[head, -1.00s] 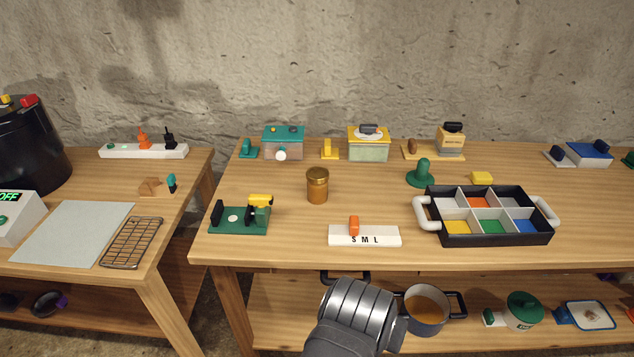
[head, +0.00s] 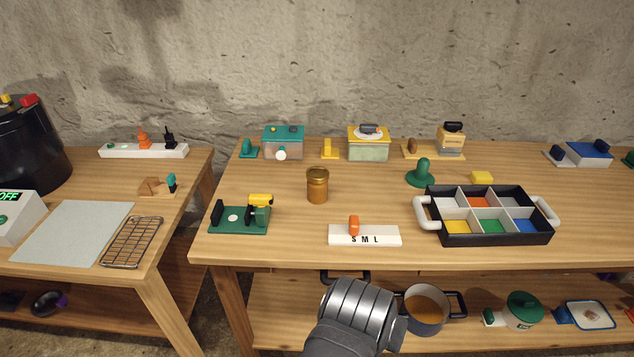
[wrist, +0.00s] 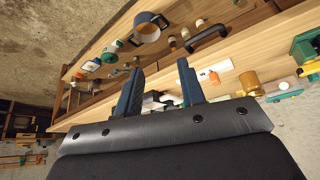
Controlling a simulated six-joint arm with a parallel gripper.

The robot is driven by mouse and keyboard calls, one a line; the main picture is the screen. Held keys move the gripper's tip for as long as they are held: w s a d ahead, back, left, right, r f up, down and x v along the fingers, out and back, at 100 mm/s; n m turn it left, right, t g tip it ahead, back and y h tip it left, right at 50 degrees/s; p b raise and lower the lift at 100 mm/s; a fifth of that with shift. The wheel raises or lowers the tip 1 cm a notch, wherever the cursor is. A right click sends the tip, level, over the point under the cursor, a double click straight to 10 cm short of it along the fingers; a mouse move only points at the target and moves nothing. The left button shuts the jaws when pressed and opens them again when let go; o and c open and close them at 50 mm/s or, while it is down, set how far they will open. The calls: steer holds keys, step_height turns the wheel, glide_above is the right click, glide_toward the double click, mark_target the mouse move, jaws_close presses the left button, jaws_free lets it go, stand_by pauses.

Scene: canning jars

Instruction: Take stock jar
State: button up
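A brown-filled jar with a gold lid (head: 317,186) stands upright on the middle table, left of centre. In the wrist view a gold-brown shape that looks like this jar (wrist: 248,84) shows to the right of my fingers. My gripper (wrist: 160,68) is open, its two dark fingers apart with nothing held between them. It is away from the jar. In the head view only my grey arm link shows at the bottom, and the fingers are out of sight.
A green stand with a yellow part (head: 240,215) is left of the jar. A white S M L block (head: 365,236) lies in front, and a black divided tray (head: 432,235) to the right. Boxes line the back. A pot (head: 427,310) is on the lower shelf.

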steer(key=o, duration=1.1)
